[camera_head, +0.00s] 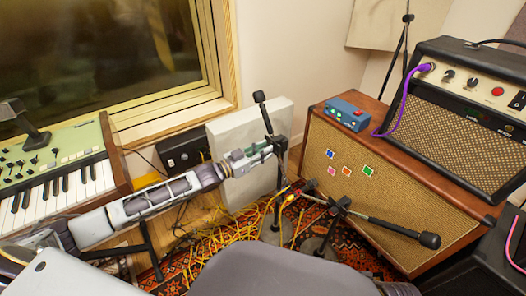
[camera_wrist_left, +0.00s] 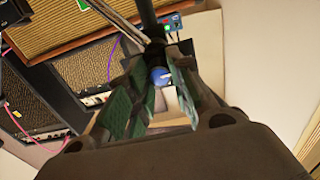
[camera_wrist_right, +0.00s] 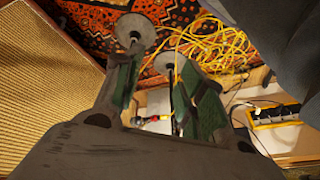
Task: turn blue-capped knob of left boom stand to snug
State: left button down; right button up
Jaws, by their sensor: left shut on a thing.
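The left boom stand (camera_head: 265,115) stands right of the window, its dark boom tilted. My left gripper (camera_head: 262,149) reaches in from the left to its clamp. In the left wrist view, the knob's blue cap (camera_wrist_left: 160,76) sits between the green-padded fingers of my left gripper (camera_wrist_left: 158,90), which is shut on the knob. The cap has a pale mark; the rest of the knob is mostly hidden by the fingers. My right gripper (camera_wrist_right: 160,95) shows in its wrist view with its fingers apart and nothing visibly held.
A second stand (camera_head: 390,227) has a low boom reaching right, beside the brown speaker cabinet (camera_head: 335,165). An amp (camera_head: 465,110) and blue pedal (camera_head: 346,114) stand on top. Yellow cables (camera_head: 235,240) cover the rug. A keyboard (camera_head: 55,175) is at left.

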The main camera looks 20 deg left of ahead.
jog(key=shift+s+r, duration=0.1)
jog(key=shift+r, duration=0.05)
pick_arm(q)
jog(key=m+p, duration=0.3)
jog(key=m, duration=0.6)
jog(key=m+p, duration=0.4)
jog(key=m, duration=0.4)
jog(key=shift+s+d+f+m, duration=0.1)
jog(key=shift+d+f+m, duration=0.05)
jog(key=shift+m, duration=0.25)
pick_arm(e)
notch_tip(320, 180, down, 8)
jog(key=s+d+g+h, duration=0.1)
jog(key=d+g, duration=0.1)
jog(key=shift+s, duration=0.1)
